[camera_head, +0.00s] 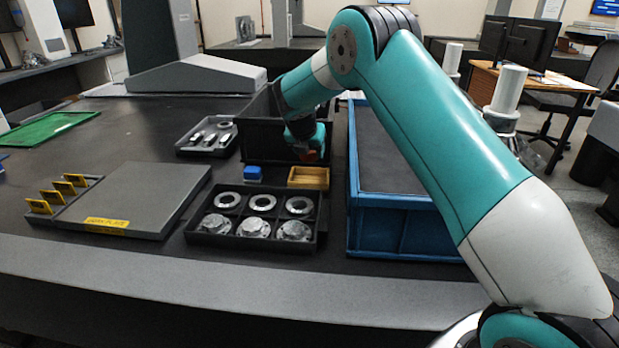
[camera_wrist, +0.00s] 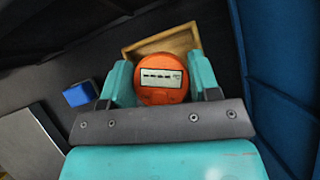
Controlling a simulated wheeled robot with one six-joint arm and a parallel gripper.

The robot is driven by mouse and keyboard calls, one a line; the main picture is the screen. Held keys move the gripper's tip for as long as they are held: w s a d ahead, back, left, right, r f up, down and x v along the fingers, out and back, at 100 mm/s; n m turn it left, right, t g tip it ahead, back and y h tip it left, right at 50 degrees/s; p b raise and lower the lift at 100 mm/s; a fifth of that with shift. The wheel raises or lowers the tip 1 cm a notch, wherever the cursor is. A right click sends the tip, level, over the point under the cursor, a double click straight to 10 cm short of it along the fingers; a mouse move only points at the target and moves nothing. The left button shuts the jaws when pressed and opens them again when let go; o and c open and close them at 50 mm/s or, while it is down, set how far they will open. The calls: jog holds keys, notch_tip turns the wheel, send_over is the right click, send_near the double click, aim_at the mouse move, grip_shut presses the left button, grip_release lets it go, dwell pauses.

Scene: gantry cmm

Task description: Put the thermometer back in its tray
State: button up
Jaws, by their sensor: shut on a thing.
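The thermometer (camera_wrist: 160,92) is a round orange body with a pale digital display. My gripper (camera_wrist: 161,80) is shut on it, with one teal finger on each side. In the head view only a small orange bit of the thermometer (camera_head: 312,156) shows under my gripper (camera_head: 308,148). A small wooden tray (camera_head: 308,183) lies on the dark table just in front of and below the thermometer. In the wrist view the tray (camera_wrist: 188,38) shows behind the thermometer, which hides part of it. The thermometer looks held above the tray's far side; the exact gap cannot be told.
A blue block (camera_head: 253,173) sits left of the tray. A black bin (camera_head: 270,140) stands behind and a large blue bin (camera_head: 400,212) to the right. A black tray of metal parts (camera_head: 250,243) lies in front. A grey plate (camera_head: 130,195) is at left.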

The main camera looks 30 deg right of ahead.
aim_at(311, 179)
notch_tip(311, 179, down, 8)
jog(key=shift+r+b, duration=0.1)
jog(key=shift+b, duration=0.25)
jog(key=o, duration=0.8)
jog(key=shift+c, duration=0.2)
